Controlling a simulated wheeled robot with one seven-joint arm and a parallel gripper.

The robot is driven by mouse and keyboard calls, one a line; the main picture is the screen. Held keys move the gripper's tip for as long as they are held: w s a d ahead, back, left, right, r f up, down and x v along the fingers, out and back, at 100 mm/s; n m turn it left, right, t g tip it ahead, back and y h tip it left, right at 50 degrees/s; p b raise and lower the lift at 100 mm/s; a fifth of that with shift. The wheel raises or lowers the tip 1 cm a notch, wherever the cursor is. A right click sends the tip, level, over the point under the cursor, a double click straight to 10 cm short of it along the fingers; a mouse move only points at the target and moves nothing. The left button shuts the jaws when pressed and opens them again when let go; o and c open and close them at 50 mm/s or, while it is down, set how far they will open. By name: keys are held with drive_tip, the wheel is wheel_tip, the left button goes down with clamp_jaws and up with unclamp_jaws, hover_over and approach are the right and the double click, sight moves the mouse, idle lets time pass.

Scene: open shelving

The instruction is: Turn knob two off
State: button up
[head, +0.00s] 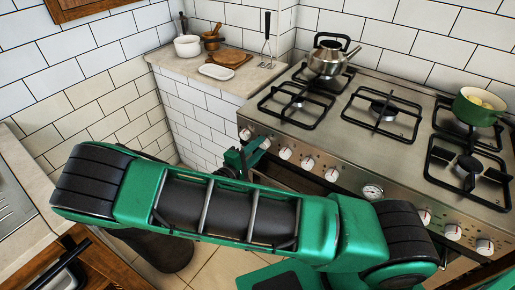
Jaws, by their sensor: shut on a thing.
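The steel stove front (347,186) carries a row of white-faced knobs. The leftmost knob (245,134) is clear of my gripper. The second knob from the left (265,144) is right at my gripper's tips. My green gripper (256,150) is at the left end of the stove front and is shut on this second knob. The fingers are small in the view and partly hidden by my arm, and the knob's pointer is too small to read. The third knob (285,153) is just to the right, apart from the gripper.
A steel kettle (328,60) stands on the back left burner, and a green pot (477,107) on the back right one. A round dial (372,192) sits among the knobs. The counter (187,66) on the left holds a white plate (217,71) and a white pot (187,46).

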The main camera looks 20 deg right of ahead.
drive_tip(key=o, duration=1)
drive_tip(key=shift+o, duration=0.2)
drive_tip(key=v, duration=1)
drive_tip(key=shift+s+a, duration=0.2)
drive_tip(key=shift+a, duration=0.1)
drive_tip(key=shift+f, duration=0.15)
